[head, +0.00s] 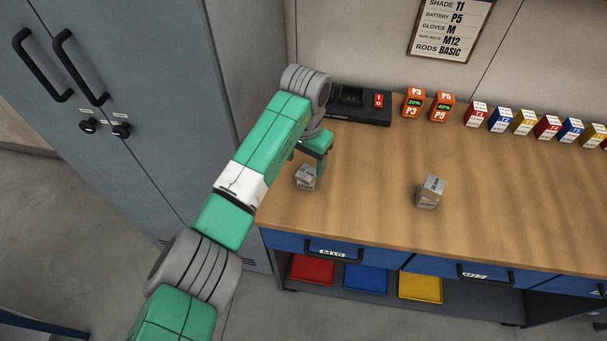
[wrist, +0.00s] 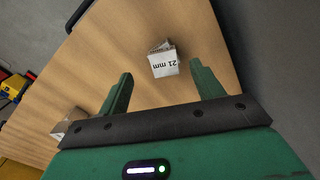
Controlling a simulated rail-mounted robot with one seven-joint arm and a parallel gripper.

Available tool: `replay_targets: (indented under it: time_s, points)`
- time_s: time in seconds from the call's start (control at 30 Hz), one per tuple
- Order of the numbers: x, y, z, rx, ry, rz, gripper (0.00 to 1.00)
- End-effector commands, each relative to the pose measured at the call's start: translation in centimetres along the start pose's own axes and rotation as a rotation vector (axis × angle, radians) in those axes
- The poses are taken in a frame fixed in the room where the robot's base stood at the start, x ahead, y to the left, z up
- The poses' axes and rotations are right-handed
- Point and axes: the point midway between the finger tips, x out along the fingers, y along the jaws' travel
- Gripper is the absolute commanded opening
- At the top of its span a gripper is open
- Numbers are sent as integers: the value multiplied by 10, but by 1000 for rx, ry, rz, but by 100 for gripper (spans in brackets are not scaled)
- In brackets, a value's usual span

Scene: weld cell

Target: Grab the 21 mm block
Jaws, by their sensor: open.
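A small grey-white block (head: 306,177) sits on the wooden bench near its left end in the head view. In the wrist view the block (wrist: 164,60) shows the label "21 mm" and lies ahead of the fingertips, roughly between their lines. My gripper (wrist: 160,82) is open and empty, with a finger to each side and the block apart from both. In the head view my gripper (head: 318,158) is just above and beside the block, partly hidden by my arm. A second, larger-looking grey block (head: 430,191) stands further right; its label is too small to read.
A black charger (head: 358,105) stands at the back of the wooden bench (head: 370,160). Orange batteries (head: 413,103) and a row of small coloured boxes (head: 500,120) line the back. A grey cabinet (head: 130,90) stands left. The bench between the two blocks is clear.

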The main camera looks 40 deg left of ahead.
Motion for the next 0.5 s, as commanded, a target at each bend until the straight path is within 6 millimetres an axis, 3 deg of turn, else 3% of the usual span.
replay_targets:
  time_s: [0.17,0.4,0.5]
  points:
    - [14,0,0,0,0,-1,66]
    - [55,-3,-3,1,1,-1,66]
    - [60,-3,-3,0,1,-1,66]
